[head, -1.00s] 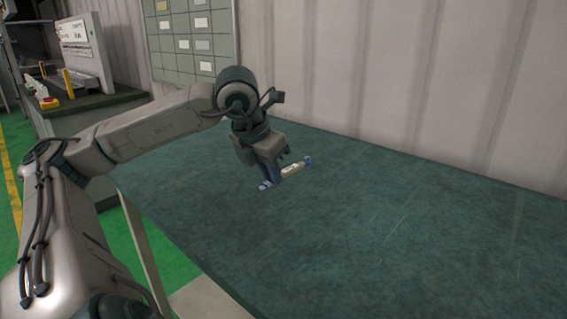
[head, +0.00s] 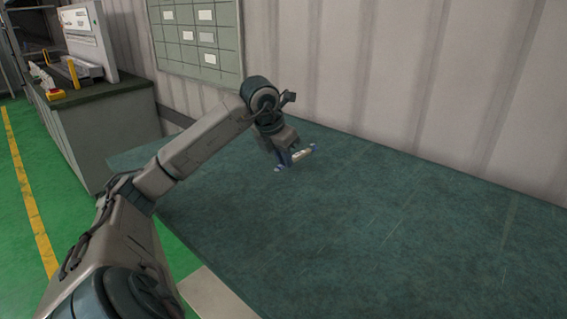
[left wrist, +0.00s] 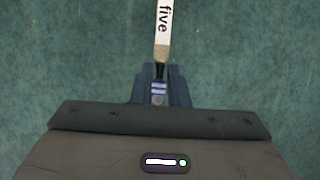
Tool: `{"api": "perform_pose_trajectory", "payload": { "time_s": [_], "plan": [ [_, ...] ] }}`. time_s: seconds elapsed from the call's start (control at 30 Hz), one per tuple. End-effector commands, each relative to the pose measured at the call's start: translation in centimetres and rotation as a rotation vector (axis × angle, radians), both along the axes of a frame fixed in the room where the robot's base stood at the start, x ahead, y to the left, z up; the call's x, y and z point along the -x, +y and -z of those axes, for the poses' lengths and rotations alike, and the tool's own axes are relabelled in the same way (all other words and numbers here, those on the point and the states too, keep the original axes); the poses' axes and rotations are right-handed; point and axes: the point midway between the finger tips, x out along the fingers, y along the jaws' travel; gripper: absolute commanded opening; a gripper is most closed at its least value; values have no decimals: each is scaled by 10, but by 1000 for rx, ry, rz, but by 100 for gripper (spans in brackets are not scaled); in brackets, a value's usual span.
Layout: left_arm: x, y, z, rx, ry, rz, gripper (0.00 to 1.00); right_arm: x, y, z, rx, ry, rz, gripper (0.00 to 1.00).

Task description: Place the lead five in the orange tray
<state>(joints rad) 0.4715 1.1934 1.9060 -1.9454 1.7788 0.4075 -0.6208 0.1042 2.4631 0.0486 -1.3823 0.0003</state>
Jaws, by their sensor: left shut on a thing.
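The lead five (left wrist: 163,30) is a pale stick with a white label reading "five" in the left wrist view. It points away from the gripper, and its far end is cut off by the top edge. In the head view the lead (head: 302,154) sticks out to the right of the fingers. My left gripper (head: 283,165) is shut on the near end of the lead, over the green table; its blue fingers also show in the left wrist view (left wrist: 160,88). The height above the table is hard to tell. My right gripper and the orange tray are not in view.
The green table (head: 400,220) is bare to the right and in front. A corrugated wall (head: 400,80) stands behind it. A grey bench with a machine (head: 85,75) is at the back left, and a gridded board (head: 195,40) hangs on the wall.

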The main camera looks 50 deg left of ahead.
Motion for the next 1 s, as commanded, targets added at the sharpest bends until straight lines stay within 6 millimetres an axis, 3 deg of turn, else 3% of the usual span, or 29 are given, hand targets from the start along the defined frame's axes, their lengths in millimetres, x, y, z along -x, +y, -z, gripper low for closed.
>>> {"api": "perform_pose_trajectory", "payload": {
  "time_s": [0.13, 0.37, 0.73, 0.77, 0.83, 0.87, 1.0],
  "plan": [
    [-3, 2, 5, 0, 2, 1, 0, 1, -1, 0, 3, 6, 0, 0],
    [-2, 2, 35, -2, 4, 0, 0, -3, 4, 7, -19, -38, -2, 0],
    [-2, 2, 40, 0, 0, 1, 0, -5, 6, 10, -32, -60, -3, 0],
    [-2, 2, 39, 0, 0, 1, 18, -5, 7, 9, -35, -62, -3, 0],
    [-2, 2, 39, 0, 0, 1, 32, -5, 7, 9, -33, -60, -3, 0],
    [-2, 2, 39, 0, 0, 1, 36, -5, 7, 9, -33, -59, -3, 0],
    [-2, 2, 39, 0, 0, 0, 36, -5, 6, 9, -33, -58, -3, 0]
  ]
}}
